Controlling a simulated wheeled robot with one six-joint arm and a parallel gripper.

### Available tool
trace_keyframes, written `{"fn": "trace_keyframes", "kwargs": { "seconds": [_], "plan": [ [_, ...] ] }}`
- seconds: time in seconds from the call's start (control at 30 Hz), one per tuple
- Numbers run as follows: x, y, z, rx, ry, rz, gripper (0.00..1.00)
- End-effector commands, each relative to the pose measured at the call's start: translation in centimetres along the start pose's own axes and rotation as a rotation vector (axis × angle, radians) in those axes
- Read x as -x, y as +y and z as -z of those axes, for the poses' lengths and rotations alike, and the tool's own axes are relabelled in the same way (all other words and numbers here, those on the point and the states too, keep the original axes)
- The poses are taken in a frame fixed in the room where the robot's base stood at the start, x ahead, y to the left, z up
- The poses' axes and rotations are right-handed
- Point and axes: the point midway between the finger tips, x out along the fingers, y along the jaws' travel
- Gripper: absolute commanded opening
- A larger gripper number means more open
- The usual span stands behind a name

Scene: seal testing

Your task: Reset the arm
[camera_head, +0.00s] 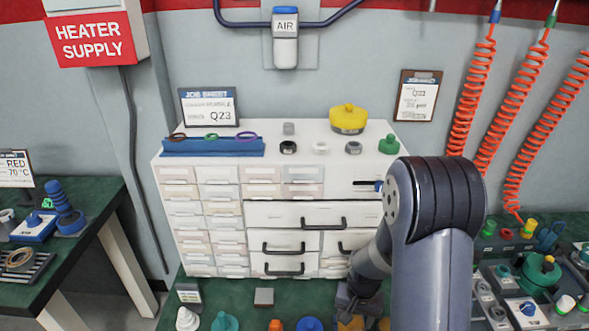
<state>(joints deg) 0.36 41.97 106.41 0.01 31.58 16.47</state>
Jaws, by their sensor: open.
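My arm rises at the right of the head view, bends over in front of the white drawer cabinet (340,230), and reaches down to the green bench. My gripper (352,312) is at the low end of the arm, just above the bench's front part. It is open, and I see nothing held in it. Its fingertips are small and partly cut by the bottom edge. A yellow-orange part (350,323) shows right below it; I cannot tell whether they touch.
A blue rack (213,150) with rings, small caps and a yellow domed part (348,119) stand on the cabinet. Several coloured parts, including a teal one (224,322), line the bench front. Trays of fittings lie at right under orange hoses (472,90). Another table is at left.

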Motion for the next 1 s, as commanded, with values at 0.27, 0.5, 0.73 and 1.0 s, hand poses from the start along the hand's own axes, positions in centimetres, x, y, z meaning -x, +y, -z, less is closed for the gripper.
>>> {"fn": "trace_keyframes", "kwargs": {
  "seconds": [0.27, 0.5, 0.73, 1.0],
  "plan": [
    [-3.0, -0.1, -0.2, -0.001, 0.0, 0.0, 0.57],
    [-3.3, -0.1, -0.3, -0.002, 0.0, 0.0, 0.57],
    [-3.2, -0.1, -0.3, -0.002, 0.0, 0.0, 0.57],
    [-2.6, -0.1, -0.9, 0.007, -0.005, -0.002, 0.57]
  ]
}}
